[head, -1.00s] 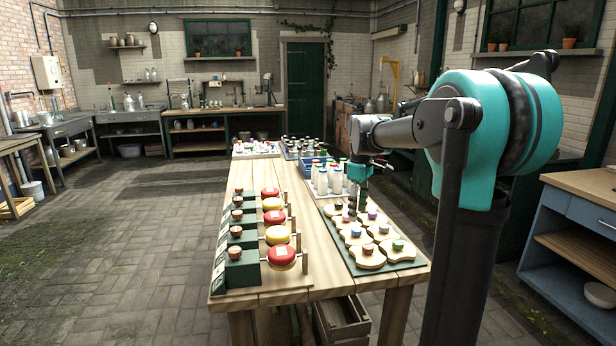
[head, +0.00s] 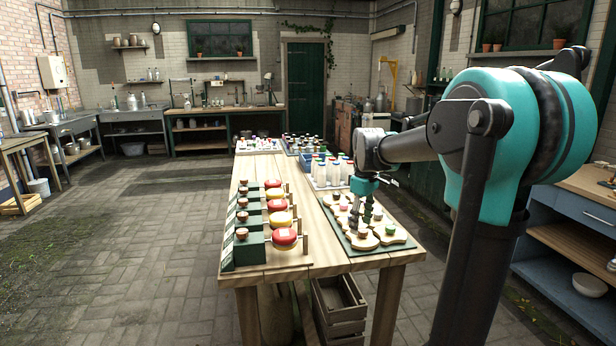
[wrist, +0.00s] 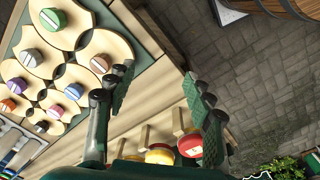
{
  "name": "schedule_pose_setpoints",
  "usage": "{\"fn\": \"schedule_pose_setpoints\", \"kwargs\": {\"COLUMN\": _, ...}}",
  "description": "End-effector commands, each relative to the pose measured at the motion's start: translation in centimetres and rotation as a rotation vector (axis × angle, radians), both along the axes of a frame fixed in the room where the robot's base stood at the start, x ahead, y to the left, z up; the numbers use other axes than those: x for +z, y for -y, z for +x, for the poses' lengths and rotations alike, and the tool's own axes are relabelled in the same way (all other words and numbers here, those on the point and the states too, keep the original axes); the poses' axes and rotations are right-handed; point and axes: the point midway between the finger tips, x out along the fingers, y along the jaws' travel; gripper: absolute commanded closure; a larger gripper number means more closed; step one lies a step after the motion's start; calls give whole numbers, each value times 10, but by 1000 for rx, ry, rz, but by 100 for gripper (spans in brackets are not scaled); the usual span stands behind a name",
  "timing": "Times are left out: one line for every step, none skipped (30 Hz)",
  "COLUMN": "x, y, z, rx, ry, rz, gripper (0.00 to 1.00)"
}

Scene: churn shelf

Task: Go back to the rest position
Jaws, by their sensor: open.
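My gripper (head: 365,212) hangs over the right side of the wooden table (head: 275,257), above the green board (head: 357,245) of cream wooden pieces with coloured knobs. In the wrist view my gripper (wrist: 160,100) has its fingers wide apart with nothing between them. The cream pieces (wrist: 72,82) show at the left of that view. In the head view the fingers hide part of the board behind them.
White bottles (head: 322,172) and trays of small items stand farther back. A wooden crate (head: 341,308) lies under the table. Floor on the left is clear.

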Motion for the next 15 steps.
{"fn": "schedule_pose_setpoints", "kwargs": {"x": -6, "y": 2, "z": -7, "rx": -27, "ry": 10, "rz": 2, "gripper": 47}}
{"fn": "schedule_pose_setpoints", "kwargs": {"x": -10, "y": 3, "z": -12, "rx": -44, "ry": 17, "rz": 3, "gripper": 47}}
{"fn": "schedule_pose_setpoints", "kwargs": {"x": -16, "y": 4, "z": -18, "rx": -71, "ry": 27, "rz": 6, "gripper": 47}}
{"fn": "schedule_pose_setpoints", "kwargs": {"x": -20, "y": 5, "z": -22, "rx": -92, "ry": 33, "rz": 9, "gripper": 47}}
{"fn": "schedule_pose_setpoints", "kwargs": {"x": -24, "y": 6, "z": -28, "rx": -113, "ry": 42, "rz": 10, "gripper": 47}}
{"fn": "schedule_pose_setpoints", "kwargs": {"x": -31, "y": 7, "z": -35, "rx": -145, "ry": 54, "rz": 14, "gripper": 47}}
{"fn": "schedule_pose_setpoints", "kwargs": {"x": -36, "y": 9, "z": -41, "rx": -171, "ry": 63, "rz": 17, "gripper": 47}}
{"fn": "schedule_pose_setpoints", "kwargs": {"x": -42, "y": 10, "z": -48, "rx": -196, "ry": 72, "rz": 21, "gripper": 47}}
{"fn": "schedule_pose_setpoints", "kwargs": {"x": -51, "y": 12, "z": -57, "rx": -235, "ry": 87, "rz": 27, "gripper": 47}}
{"fn": "schedule_pose_setpoints", "kwargs": {"x": -57, "y": 13, "z": -65, "rx": -267, "ry": 98, "rz": 31, "gripper": 47}}
{"fn": "schedule_pose_setpoints", "kwargs": {"x": -65, "y": 15, "z": -74, "rx": -301, "ry": 110, "rz": 37, "gripper": 47}}
{"fn": "schedule_pose_setpoints", "kwargs": {"x": -76, "y": 17, "z": -88, "rx": -353, "ry": 129, "rz": 46, "gripper": 47}}
{"fn": "schedule_pose_setpoints", "kwargs": {"x": -86, "y": 19, "z": -99, "rx": -395, "ry": 144, "rz": 54, "gripper": 47}}
{"fn": "schedule_pose_setpoints", "kwargs": {"x": -96, "y": 21, "z": -112, "rx": -441, "ry": 160, "rz": 64, "gripper": 47}}
{"fn": "schedule_pose_setpoints", "kwargs": {"x": -109, "y": 23, "z": -129, "rx": -501, "ry": 182, "rz": 78, "gripper": 47}}
